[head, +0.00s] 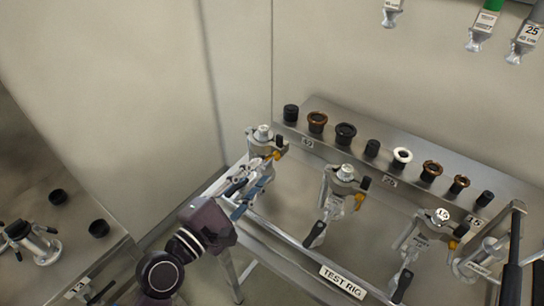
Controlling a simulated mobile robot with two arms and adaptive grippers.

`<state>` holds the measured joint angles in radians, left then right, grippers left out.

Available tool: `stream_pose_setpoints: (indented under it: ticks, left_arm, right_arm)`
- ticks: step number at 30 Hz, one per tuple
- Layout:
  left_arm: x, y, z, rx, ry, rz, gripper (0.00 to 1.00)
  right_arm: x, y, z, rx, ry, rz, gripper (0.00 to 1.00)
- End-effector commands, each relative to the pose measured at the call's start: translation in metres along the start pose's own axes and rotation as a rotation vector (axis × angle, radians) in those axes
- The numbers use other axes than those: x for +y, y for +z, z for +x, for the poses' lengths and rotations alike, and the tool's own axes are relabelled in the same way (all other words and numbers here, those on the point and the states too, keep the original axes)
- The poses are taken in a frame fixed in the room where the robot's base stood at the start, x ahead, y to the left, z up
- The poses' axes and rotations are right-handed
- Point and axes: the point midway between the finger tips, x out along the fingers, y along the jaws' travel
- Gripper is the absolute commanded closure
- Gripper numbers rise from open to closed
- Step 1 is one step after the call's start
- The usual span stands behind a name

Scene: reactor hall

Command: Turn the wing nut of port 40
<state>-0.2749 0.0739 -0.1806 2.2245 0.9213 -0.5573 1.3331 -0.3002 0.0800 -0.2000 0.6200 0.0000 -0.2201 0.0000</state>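Port 40 (263,137) is the leftmost metal port on the test rig, nearest the label "40". A clamp sits around it, with a small orange-yellow part, seemingly its wing nut (277,155), on its right side. My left gripper (264,165) reaches in from the lower left, and its fingers are just below the clamp, close to the orange-yellow part. The fingers overlap the port's lower body, so I cannot tell whether they touch the nut or how far apart they are. My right gripper is not in view.
The test rig (343,281) carries two more clamped ports, a middle one (343,175) and a right one (440,218), with dark-handled levers. Caps and rings stand on the shelf (420,157) behind. Another metal bench (30,190) is at left.

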Motion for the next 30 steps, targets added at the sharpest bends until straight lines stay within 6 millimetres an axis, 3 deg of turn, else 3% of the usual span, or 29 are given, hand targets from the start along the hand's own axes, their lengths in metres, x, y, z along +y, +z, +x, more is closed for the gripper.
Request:
stream_pose_setpoints:
  ticks: [3, 9, 20, 27, 30]
  left_arm:
    - [0.003, 0.001, 0.022, -0.001, 0.002, -0.002, 0.74]
    - [0.002, 0.000, 0.045, 0.000, 0.001, 0.001, 0.74]
    - [0.000, 0.000, 0.051, 0.000, 0.000, 0.001, 0.74]
    - [0.000, 0.000, 0.050, 0.001, 0.000, 0.001, 1.00]
    - [0.000, 0.000, 0.050, 0.001, -0.001, 0.001, 1.00]
  right_arm:
    - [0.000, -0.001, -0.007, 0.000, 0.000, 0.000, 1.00]
    - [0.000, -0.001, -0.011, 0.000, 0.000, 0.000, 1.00]
    - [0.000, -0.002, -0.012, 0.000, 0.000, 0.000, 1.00]
    - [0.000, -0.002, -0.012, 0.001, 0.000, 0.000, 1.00]
    - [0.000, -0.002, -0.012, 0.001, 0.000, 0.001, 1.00]
